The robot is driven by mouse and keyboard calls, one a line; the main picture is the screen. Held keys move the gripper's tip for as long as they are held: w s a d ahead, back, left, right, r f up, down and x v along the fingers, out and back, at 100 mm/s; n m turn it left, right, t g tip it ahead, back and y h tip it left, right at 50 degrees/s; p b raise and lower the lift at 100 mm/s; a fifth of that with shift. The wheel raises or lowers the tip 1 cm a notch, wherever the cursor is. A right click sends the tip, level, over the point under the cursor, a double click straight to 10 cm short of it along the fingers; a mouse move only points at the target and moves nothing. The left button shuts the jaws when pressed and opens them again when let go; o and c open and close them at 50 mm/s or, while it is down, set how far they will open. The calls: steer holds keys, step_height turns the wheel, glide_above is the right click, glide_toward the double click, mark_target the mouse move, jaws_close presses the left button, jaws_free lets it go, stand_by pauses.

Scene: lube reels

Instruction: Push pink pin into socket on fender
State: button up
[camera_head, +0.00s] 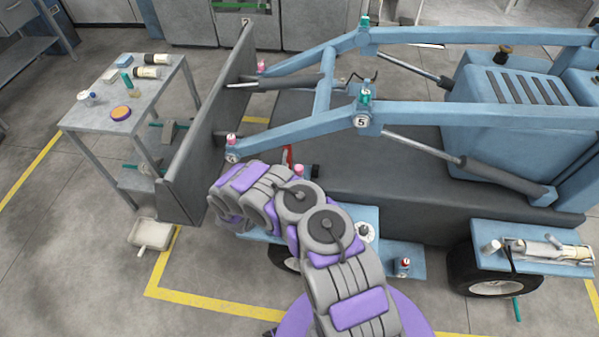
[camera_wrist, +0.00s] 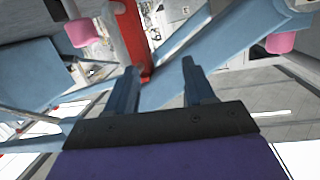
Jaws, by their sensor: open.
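My gripper (camera_wrist: 160,82) shows in the wrist view with its two fingers apart and nothing clearly between them. In the head view its fingertips are hidden by my arm. A pink-topped pin (camera_head: 231,140) stands at the near front joint of the blue loader arm, another (camera_head: 263,68) at the far joint. In the wrist view, pink parts show at upper left (camera_wrist: 82,34) and upper right (camera_wrist: 281,42), both apart from the fingers. The blue front fender (camera_head: 370,217) is partly behind my arm and carries a pale disc (camera_head: 364,232). I cannot make out a socket.
A red bar (camera_wrist: 131,40) shows just beyond the fingers; it also shows beside my arm (camera_head: 290,156). The grey bucket plate (camera_head: 210,135) is to the left. A side table (camera_head: 90,118) holds bottles. The rear fender (camera_head: 500,261) carries a tool.

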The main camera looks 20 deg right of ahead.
steer(key=s+a+f+m+h, duration=0.1)
steer(key=s+f+h, duration=0.2)
steer(key=s+f, duration=0.35)
steer(key=g+b, duration=0.1)
steer(key=b, duration=0.2)
glide_toward(296, 173)
steer(key=shift+h, duration=0.4)
steer(key=x, duration=0.7)
steer(key=shift+w+d+f, duration=0.1)
steer(key=shift+d, duration=0.05)
steer(key=b+x, duration=0.2)
steer(key=x, duration=0.2)
steer(key=shift+w+f+b, duration=0.1)
steer(key=shift+b, duration=0.2)
steer(key=shift+w+d, duration=0.2)
steer(key=shift+d, duration=0.25)
steer(key=shift+c, duration=0.4)
steer(key=shift+a, duration=0.1)
steer(key=c, duration=0.7)
steer(key=shift+o, duration=0.2)
